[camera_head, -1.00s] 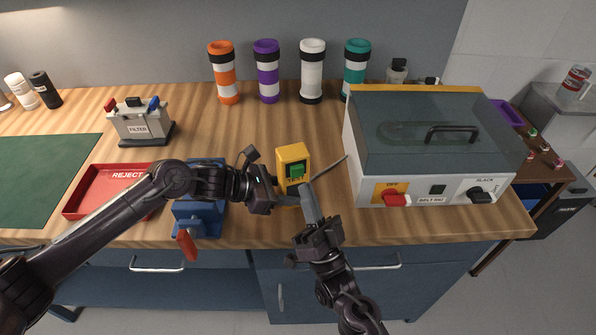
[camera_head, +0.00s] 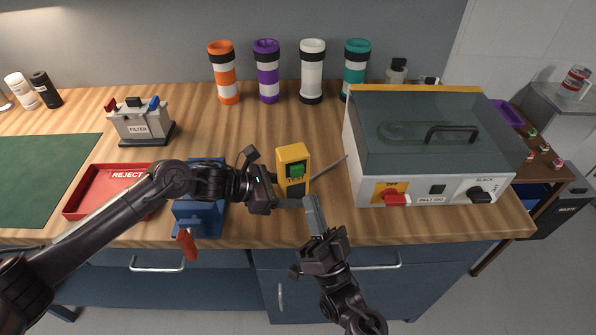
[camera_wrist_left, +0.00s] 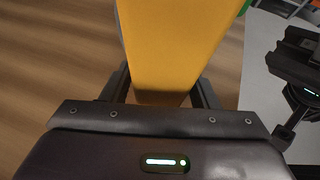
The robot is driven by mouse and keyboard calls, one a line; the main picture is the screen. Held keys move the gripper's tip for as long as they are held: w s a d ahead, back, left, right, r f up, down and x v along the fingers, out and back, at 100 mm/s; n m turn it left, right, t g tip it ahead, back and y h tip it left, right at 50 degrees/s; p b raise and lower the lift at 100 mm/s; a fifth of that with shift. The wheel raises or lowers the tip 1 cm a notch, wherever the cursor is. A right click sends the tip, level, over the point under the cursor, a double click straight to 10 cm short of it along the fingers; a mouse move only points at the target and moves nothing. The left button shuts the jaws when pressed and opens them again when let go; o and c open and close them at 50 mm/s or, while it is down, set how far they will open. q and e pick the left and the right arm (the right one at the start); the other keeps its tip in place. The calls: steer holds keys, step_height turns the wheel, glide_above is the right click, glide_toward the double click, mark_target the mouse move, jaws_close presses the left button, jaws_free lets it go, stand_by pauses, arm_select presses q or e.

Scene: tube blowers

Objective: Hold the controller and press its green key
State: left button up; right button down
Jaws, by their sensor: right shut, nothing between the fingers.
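The controller (camera_head: 292,153) is a yellow upright box with a green key (camera_head: 295,170) on its front and a dark panel below the key. My left gripper (camera_head: 290,201) holds it low down from the left. In the left wrist view the controller (camera_wrist_left: 180,45) stands between the two fingers, which close on its sides. Whether its base touches the table is hard to tell. My right gripper (camera_head: 312,203) is shut and empty, pointing up, just right of and below the controller, with a gap to the green key.
A belt machine (camera_head: 430,150) with a glass lid stands to the right. A blue fixture (camera_head: 197,218) with a red lever and a red reject tray (camera_head: 85,203) lie left, partly behind my left arm. Several striped tubes stand at the back. The counter's middle behind the controller is clear.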

arm_select(q)
steer(key=shift+o, duration=0.9)
